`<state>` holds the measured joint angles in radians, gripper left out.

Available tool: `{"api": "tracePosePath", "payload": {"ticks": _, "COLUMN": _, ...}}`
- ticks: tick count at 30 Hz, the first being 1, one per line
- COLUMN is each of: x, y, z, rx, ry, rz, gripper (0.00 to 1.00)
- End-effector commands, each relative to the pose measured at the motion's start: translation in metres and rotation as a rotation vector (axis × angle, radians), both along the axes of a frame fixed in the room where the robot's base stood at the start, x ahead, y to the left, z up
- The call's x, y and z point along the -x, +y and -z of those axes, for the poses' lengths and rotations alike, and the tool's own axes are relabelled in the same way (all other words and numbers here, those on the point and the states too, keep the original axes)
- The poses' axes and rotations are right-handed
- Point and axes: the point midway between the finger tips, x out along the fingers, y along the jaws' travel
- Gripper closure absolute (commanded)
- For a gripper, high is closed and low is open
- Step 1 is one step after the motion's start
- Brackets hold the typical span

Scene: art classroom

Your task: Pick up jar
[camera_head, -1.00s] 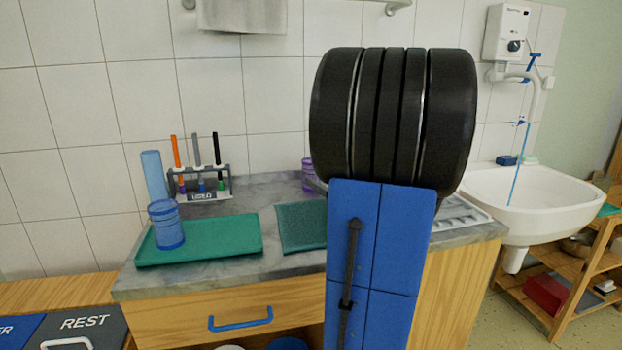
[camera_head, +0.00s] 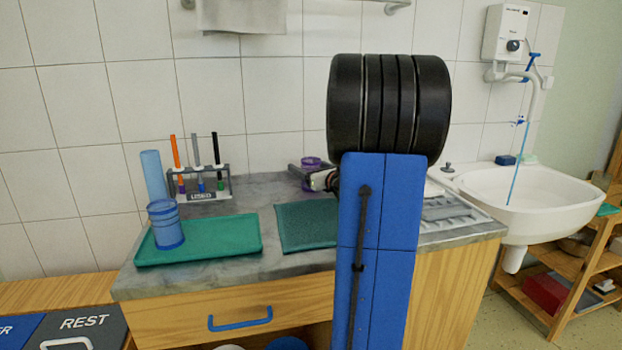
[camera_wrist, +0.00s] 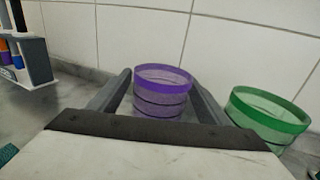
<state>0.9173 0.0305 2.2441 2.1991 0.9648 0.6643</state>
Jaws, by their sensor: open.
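A purple see-through jar (camera_wrist: 162,95) stands upright on the grey worktop by the tiled wall. In the wrist view my open gripper (camera_wrist: 160,88) has one finger on each side of it, with small gaps showing. In the head view the purple jar (camera_head: 311,162) is partly hidden behind my gripper (camera_head: 305,178), and my arm hides much of that area. A green jar (camera_wrist: 268,117) stands just right of my right finger in the wrist view. A blue jar (camera_head: 166,226) stands on the green tray (camera_head: 225,238) at the left.
A rack marked USED (camera_head: 202,195) holds several tubes at the back left, near a tall blue cylinder (camera_head: 154,175). A dark green mat (camera_head: 305,235) lies mid-worktop. A grey tray (camera_head: 455,212) and a white sink (camera_head: 530,205) are at the right.

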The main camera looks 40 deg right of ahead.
Motion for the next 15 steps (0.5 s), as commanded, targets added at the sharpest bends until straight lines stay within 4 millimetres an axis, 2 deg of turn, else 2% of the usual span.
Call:
{"api": "tracePosePath", "payload": {"ticks": 3, "x": -0.0121, "y": -0.0015, "z": 0.0000, "rx": 0.000, "ry": -0.001, "rz": -0.002, "gripper": 0.29}}
{"api": "tracePosePath", "payload": {"ticks": 10, "x": -0.0132, "y": -0.0022, "z": 0.0001, "rx": 0.000, "ry": -0.001, "rz": 0.000, "gripper": 0.29}}
{"api": "tracePosePath", "payload": {"ticks": 15, "x": -0.0130, "y": -0.0022, "z": 0.0002, "rx": 0.000, "ry": 0.000, "rz": 0.000, "gripper": 0.70}}
